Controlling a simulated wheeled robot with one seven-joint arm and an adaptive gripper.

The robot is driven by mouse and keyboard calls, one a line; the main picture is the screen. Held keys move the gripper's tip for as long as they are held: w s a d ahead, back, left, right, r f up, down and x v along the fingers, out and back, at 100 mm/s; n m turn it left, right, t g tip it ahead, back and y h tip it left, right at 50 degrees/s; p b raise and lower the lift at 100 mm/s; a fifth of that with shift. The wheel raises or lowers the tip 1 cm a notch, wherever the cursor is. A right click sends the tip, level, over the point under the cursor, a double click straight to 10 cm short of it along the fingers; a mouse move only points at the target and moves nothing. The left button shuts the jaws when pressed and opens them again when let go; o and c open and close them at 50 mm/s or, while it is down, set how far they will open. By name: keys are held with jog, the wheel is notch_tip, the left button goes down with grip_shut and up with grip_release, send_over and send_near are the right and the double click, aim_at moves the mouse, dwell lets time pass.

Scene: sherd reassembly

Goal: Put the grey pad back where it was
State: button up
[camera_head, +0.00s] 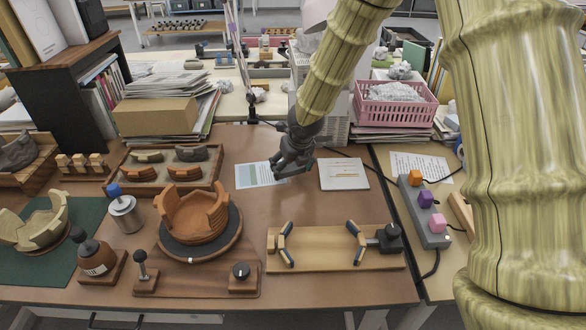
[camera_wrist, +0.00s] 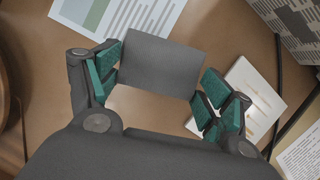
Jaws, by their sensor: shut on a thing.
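In the wrist view the grey pad (camera_wrist: 160,62) is a flat, plain dark-grey slab between my gripper's teal-lined fingers. The fingers close on its left and right edges, and it sits slightly tilted. In the head view my gripper (camera_head: 293,165) is over the brown table, behind the turntable and near a printed sheet. The pad is hard to tell apart from the dark fingers there. I cannot tell how high it is above the table.
A printed sheet (camera_head: 258,174) and a white card (camera_head: 343,174) lie behind a wooden clamp board (camera_head: 330,262). A turntable (camera_head: 200,245) bears an orange bowl (camera_head: 193,214). A sherd tray (camera_head: 123,175) stands at left, a pink basket (camera_head: 395,112) behind right. Bare table shows between sheet and clamp board.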

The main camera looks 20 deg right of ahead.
aim_at(293, 170)
jog(key=shift+w+d+f, duration=0.1)
jog(key=shift+w+d, duration=0.2)
jog(key=shift+w, duration=0.3)
jog(key=shift+w+d, duration=0.3)
jog(key=shift+w, duration=0.3)
jog(key=shift+f, duration=1.8)
jog(key=shift+f, duration=0.15)
jog(key=o, duration=1)
jog(key=shift+c, duration=0.2)
jog(key=v, duration=1.2)
jog(key=shift+p, duration=0.45)
